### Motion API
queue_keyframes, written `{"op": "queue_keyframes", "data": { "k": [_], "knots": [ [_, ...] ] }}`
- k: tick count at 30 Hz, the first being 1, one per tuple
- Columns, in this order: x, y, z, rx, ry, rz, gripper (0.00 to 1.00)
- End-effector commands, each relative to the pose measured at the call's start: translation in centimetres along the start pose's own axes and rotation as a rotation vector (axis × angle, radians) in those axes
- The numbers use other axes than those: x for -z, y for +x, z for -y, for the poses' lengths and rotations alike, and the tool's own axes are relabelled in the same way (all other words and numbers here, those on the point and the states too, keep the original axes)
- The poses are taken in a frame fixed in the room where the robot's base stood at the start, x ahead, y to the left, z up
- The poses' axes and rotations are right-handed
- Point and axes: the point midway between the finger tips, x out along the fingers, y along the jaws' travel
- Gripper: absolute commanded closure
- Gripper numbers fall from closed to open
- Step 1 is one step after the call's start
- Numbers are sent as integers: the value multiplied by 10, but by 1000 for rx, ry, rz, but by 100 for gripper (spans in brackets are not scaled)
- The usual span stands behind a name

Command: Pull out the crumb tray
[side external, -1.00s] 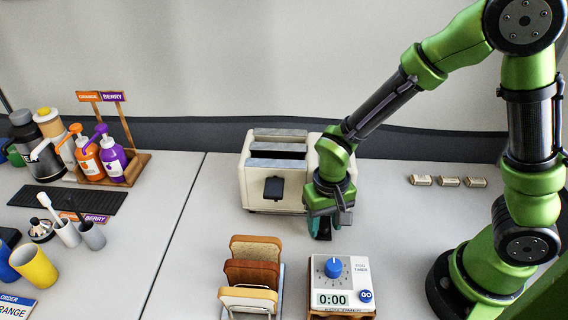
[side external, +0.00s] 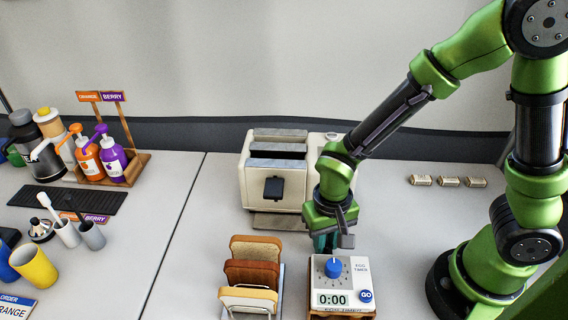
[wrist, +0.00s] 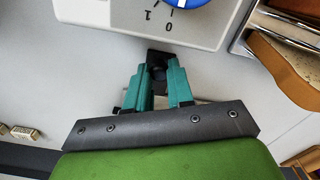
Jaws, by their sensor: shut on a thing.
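The cream toaster (side external: 256,196) stands near the back wall, with a dark lever on its front. The flat grey-brown crumb tray (side external: 275,221) sticks out from under its front edge. My gripper (side external: 326,242) is in front of the toaster's right part, low over the counter, and hides the tray's right part. In the wrist view my teal fingers (wrist: 160,85) are closed around a small dark piece (wrist: 157,62), which looks like the tray's handle. How far the tray reaches under the toaster is hidden.
The egg timer (side external: 343,285) stands close in front of my gripper. A rack with bread slices (side external: 253,275) stands to its left, in front of the tray. The counter left of the toaster is clear.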

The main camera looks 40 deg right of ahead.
Motion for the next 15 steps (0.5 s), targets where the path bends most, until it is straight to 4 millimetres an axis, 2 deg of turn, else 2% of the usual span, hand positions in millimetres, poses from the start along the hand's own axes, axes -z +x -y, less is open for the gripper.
{"op": "queue_keyframes", "data": {
  "k": [6, 7, 12, 15],
  "knots": [
    [1, -1, 0, 2, 0, -3, 100],
    [1, -1, 0, 2, 0, -3, 76],
    [1, 0, 0, 1, 0, -2, 52],
    [1, 0, 0, 1, 0, -2, 52]
  ]
}}
